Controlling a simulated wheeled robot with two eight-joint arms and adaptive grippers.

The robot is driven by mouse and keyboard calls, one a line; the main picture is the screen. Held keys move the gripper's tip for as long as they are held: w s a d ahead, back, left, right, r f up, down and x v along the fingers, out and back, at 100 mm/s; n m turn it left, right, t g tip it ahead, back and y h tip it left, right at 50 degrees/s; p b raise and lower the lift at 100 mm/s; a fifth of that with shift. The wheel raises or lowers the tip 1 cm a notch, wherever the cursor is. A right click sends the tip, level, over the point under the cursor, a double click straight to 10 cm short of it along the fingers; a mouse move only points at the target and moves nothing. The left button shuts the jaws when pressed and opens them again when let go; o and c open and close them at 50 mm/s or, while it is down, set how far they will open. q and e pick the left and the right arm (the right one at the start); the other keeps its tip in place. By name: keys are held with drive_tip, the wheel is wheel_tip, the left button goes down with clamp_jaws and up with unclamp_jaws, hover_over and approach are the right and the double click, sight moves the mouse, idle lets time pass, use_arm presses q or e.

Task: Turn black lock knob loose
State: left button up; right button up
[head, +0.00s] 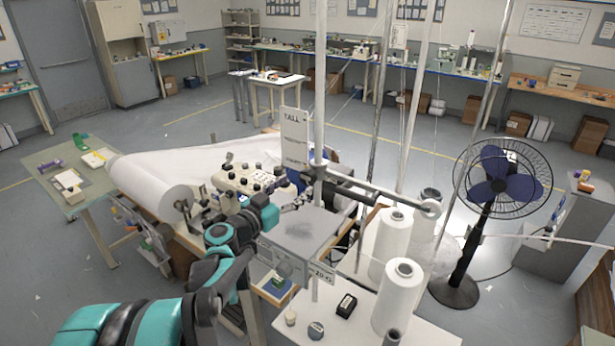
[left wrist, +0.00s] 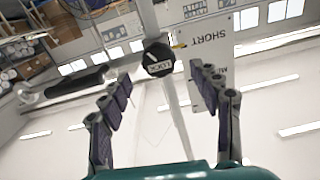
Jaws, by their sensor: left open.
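The black lock knob (left wrist: 158,58), a many-sided cap with "LOCK" on its face, shows in the left wrist view on a pale post (left wrist: 175,105). My left gripper (left wrist: 160,80) is open. Its two dark padded fingers stand to the left and right below the knob, and nothing is between them that I can see held. The knob appears beyond the fingertips, apart from them. In the head view my left gripper (head: 298,200) is beside the upright post (head: 320,80), above the grey machine table. The knob is too small to make out clearly there.
A white sign marked "TALL" (head: 295,135) hangs by the post; a "SHORT" plate (left wrist: 208,45) is close to my right finger. A bar (head: 385,195) with a ringed end juts right. White thread cones (head: 398,295) and a fan (head: 494,185) stand at right.

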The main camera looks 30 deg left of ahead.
sight(306, 179)
use_arm(q)
drive_tip(key=w, duration=0.6)
drive_tip(key=shift+w+d, duration=0.1)
drive_tip(key=shift+d, duration=0.15)
drive_tip(key=c, duration=1.2)
